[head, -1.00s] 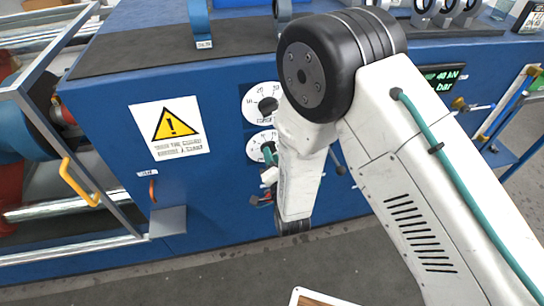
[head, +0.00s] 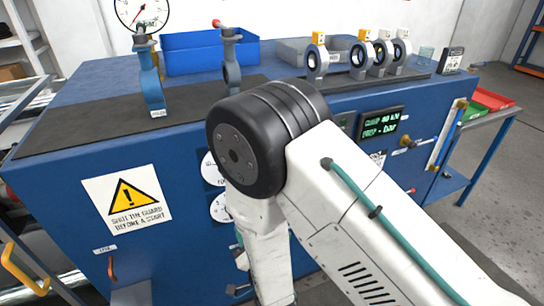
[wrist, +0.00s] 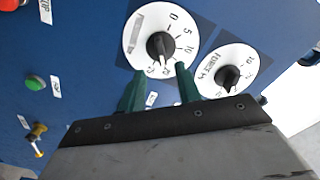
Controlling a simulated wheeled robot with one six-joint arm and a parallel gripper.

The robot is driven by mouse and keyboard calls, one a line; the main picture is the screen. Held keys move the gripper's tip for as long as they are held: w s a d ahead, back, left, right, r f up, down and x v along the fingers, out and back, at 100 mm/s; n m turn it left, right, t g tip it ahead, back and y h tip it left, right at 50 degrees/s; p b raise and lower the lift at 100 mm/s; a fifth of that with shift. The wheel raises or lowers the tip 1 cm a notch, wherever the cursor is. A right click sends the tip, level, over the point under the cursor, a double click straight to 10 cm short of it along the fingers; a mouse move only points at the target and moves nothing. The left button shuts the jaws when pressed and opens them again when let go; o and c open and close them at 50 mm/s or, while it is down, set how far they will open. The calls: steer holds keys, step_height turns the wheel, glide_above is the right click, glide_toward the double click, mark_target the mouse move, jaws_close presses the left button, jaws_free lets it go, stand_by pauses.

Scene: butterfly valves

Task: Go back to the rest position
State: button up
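My gripper (wrist: 160,92) shows in the wrist view with its two green fingers apart and nothing between them. It is in front of the blue cabinet panel, just below a white dial with a black knob (wrist: 160,46). A second dial with a black knob (wrist: 227,77) is to the right. In the head view my arm hides the gripper and covers part of the two dials (head: 212,170). I cannot tell from the wrist view how far the fingertips are from the panel.
The blue cabinet carries two upright butterfly valves (head: 151,80) at left and several smaller ones (head: 361,57) at right. A blue bin (head: 205,53) is behind. A green button (wrist: 35,82) and a yellow-handled lever (wrist: 38,130) are on the panel. Grey floor lies open at right.

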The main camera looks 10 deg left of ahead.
steer(key=s+d+f+n+g+h, duration=0.4)
steer(key=s+f+n+g+h, duration=0.1)
steer(key=f+g, duration=0.4)
steer(key=s+d+r+g+h, duration=0.1)
steer(key=s+d+r, duration=0.4)
steer(key=d+r, duration=0.7)
steer(key=s+d+r+g+h, duration=0.1)
steer(key=s+d+r, duration=0.4)
steer(key=d+r, duration=0.7)
steer(key=s+d+r+g+h, duration=0.2)
steer(key=s+d+r, duration=0.3)
steer(key=d+r, duration=0.8)
step_height(320, 180, up, 3)
steer(key=shift+m+g, duration=0.3)
steer(key=shift+g, duration=0.2)
